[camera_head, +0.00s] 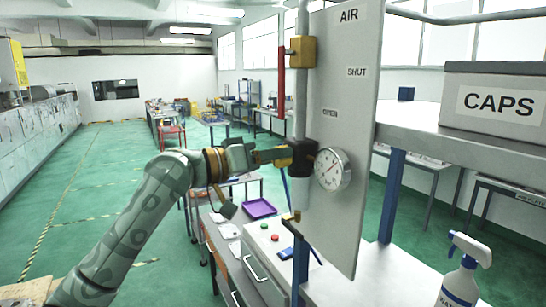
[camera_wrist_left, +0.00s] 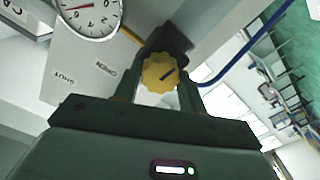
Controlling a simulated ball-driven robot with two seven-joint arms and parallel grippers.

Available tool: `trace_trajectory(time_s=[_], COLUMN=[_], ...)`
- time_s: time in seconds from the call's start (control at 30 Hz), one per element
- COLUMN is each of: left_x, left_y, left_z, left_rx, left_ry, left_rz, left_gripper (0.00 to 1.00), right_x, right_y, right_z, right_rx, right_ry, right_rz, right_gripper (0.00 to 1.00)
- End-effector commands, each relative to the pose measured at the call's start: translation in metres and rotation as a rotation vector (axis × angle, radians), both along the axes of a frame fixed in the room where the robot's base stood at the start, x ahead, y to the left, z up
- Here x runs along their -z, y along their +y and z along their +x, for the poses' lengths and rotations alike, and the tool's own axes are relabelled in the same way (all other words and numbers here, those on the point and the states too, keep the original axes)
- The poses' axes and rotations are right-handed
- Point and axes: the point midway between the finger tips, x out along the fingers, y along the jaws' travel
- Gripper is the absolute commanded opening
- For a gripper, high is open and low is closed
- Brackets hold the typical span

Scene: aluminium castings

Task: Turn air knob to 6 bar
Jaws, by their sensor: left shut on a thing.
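The yellow scalloped air knob (camera_wrist_left: 160,72) sits on a dark regulator body, with a dark mark on its face. My left gripper (camera_wrist_left: 160,90) is shut on the knob, a finger on each side of it. In the head view my left gripper (camera_head: 268,156) reaches in from the left to the black regulator (camera_head: 302,157), and its fingers mostly hide the knob. A round white pressure gauge (camera_head: 332,169) is beside the regulator; it also shows in the wrist view (camera_wrist_left: 90,14). Its needle is too small to read surely. My right gripper is out of view.
The grey panel (camera_head: 345,225) carries AIR, SHUT and OPEN labels. A yellow valve (camera_head: 302,52) with a red lever (camera_head: 282,82) is above the regulator. A CAPS box (camera_head: 495,100) and a spray bottle (camera_head: 462,272) stand right. A purple tray (camera_head: 260,208) lies below.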

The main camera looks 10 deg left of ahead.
Motion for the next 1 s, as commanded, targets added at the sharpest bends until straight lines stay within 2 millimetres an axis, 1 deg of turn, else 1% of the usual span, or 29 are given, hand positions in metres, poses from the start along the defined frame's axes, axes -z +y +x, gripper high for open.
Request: trace_trajectory(time_s=[0.3,0.77,0.8,0.83,0.87,1.0], left_x=[-0.0028,-0.0035,-0.0036,-0.0034,-0.0032,-0.0021], left_y=[0.0014,0.0017,0.0017,0.0016,0.0015,0.001], left_z=[0.0006,0.0007,0.0006,0.0006,0.0007,0.0006], left_rx=[-0.002,-0.003,-0.003,-0.003,-0.002,-0.002], left_ry=[0.083,0.094,0.093,0.093,0.094,0.096], left_rz=[-0.068,-0.078,-0.077,-0.077,-0.076,-0.076], left_gripper=[0.18,0.18,0.49,0.58,0.62,0.62], right_x=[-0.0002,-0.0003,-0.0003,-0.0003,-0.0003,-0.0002], right_y=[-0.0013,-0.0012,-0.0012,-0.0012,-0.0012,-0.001], right_z=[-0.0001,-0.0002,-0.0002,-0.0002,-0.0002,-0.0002], right_rx=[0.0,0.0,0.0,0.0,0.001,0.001], right_ry=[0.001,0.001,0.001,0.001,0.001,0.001], right_rz=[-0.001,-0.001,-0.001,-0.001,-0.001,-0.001], right_gripper=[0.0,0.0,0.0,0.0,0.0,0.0])
